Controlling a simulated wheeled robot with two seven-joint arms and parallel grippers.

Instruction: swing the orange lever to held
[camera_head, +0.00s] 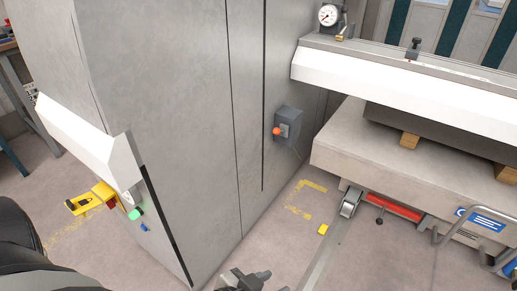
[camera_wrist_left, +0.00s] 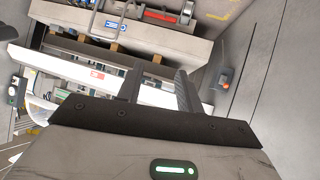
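The orange lever knob (camera_head: 277,131) sticks out from a small grey box (camera_head: 290,118) on the side of the tall grey cabinet. Its angle and any marked position are too small to read. In the left wrist view the orange knob (camera_wrist_left: 226,85) shows at the right, beyond and beside the fingers. My left gripper (camera_head: 253,276) is at the bottom edge of the head view, partly cut off, below and apart from the lever. In the wrist view its two dark fingers (camera_wrist_left: 160,80) stand apart with nothing between them. My right gripper is not in view.
The grey cabinet (camera_head: 180,120) fills the left and middle. A beige machine bed (camera_head: 345,145) with wooden blocks stands at right, under a white beam (camera_head: 400,85). A yellow block (camera_head: 322,230) lies on the floor. Floor between cabinet and bed is mostly free.

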